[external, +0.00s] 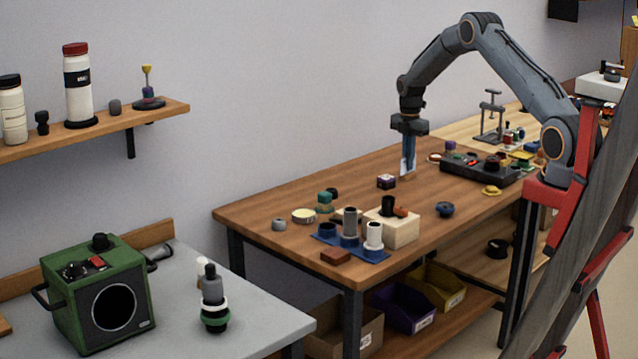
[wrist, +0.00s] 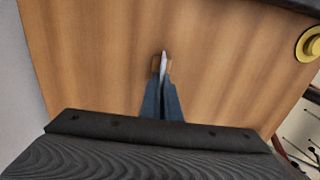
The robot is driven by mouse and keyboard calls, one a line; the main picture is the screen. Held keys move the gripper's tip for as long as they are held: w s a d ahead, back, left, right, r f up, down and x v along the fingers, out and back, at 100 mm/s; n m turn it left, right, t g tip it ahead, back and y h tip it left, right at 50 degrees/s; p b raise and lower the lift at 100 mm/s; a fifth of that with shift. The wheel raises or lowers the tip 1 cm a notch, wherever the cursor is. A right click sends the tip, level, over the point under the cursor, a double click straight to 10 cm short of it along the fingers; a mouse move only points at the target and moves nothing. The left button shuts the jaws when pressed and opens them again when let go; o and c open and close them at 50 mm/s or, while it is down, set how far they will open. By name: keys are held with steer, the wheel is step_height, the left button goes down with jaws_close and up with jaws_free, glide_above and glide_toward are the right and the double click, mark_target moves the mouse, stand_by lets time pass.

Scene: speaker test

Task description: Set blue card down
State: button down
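The card (wrist: 163,62) shows edge-on as a thin pale bluish-white strip between my fingertips in the wrist view. In the external view the card (external: 403,167) is a small pale patch at the fingertips. My gripper (wrist: 162,82) points down over the wooden table, with its blue-grey fingers closed together on the card; it also shows in the external view (external: 409,160). A small brown wooden block (external: 407,177) is right beneath the card. I cannot tell whether the card touches it or sits in it.
On the wooden table (external: 285,212), a dark box with a red light (external: 482,167) and a yellow knob-like piece (external: 491,190) lie to the right.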

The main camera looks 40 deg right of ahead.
steer(key=c, duration=2.4)
jaws_free()
steer(key=shift+f, duration=0.15)
steer(key=o, duration=0.4)
step_height(320, 180, up, 12)
steer(key=b, duration=0.4)
steer(key=s+a+r+m, duration=0.1)
steer(key=s+a+m, duration=0.5)
steer(key=a, duration=0.4)
steer(key=s+a+f+m, duration=0.1)
steer(key=s+a+m, duration=0.3)
steer(key=s, duration=0.5)
steer(key=s+a+f+m, duration=0.1)
steer(key=s+a+m, duration=0.3)
steer(key=s, duration=0.6)
steer(key=s+a+f+m, duration=0.2)
steer(key=s+a+m, duration=0.2)
steer(key=s+a, duration=0.3)
steer(key=shift+s+a+t, duration=0.15)
steer(key=shift+s+a, duration=0.05)
steer(key=shift+s, duration=0.45)
steer(key=shift+s+a+t, duration=0.15)
steer(key=shift+s, duration=0.5)
